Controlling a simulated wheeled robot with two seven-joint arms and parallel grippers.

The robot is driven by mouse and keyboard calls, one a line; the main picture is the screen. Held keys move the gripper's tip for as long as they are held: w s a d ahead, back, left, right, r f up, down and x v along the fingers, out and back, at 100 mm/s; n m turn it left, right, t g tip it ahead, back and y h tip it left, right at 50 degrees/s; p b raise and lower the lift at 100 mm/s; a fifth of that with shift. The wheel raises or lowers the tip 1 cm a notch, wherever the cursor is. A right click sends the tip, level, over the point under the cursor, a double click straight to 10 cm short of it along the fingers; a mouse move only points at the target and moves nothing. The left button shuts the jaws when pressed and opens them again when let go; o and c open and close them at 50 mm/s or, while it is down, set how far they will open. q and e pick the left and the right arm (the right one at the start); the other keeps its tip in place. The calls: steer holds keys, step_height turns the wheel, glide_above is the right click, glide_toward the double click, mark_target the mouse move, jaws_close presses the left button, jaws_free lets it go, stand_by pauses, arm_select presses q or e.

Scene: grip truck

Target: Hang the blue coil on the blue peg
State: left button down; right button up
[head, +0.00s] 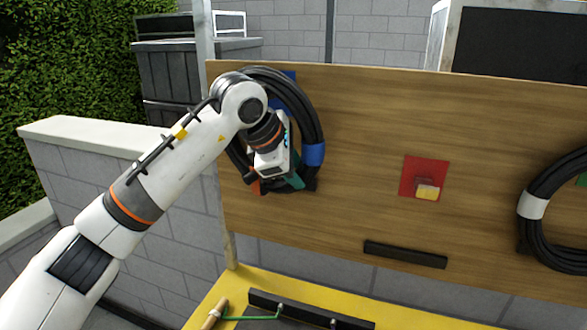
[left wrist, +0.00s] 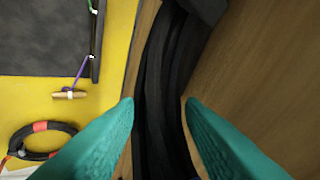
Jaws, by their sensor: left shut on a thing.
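The blue coil (head: 314,118), a black cable loop with a blue band, is upright against the wooden board at its upper left. A corner of the blue plate (head: 290,75) shows behind the coil's top. The blue peg itself is hidden, so I cannot tell whether the coil rests on it. My left gripper (head: 285,184) is at the lower part of the coil. In the left wrist view its teal fingers (left wrist: 159,108) are on either side of the black cable strands (left wrist: 158,75), shut on them. My right gripper is out of view.
A red plate with a yellow-ended peg (head: 427,190) is mid-board, bare. Another coil with a white band (head: 533,205) hangs at the right. A black ledge (head: 405,254) is below. A coil with red bands (left wrist: 42,155) lies on the yellow surface (left wrist: 30,98).

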arm_select(q)
steer(key=c, duration=1.3)
jaws_free()
steer(key=o, duration=0.4)
steer(key=shift+w+d+f, duration=0.1)
steer(key=shift+d, duration=0.05)
steer(key=shift+o, duration=0.2)
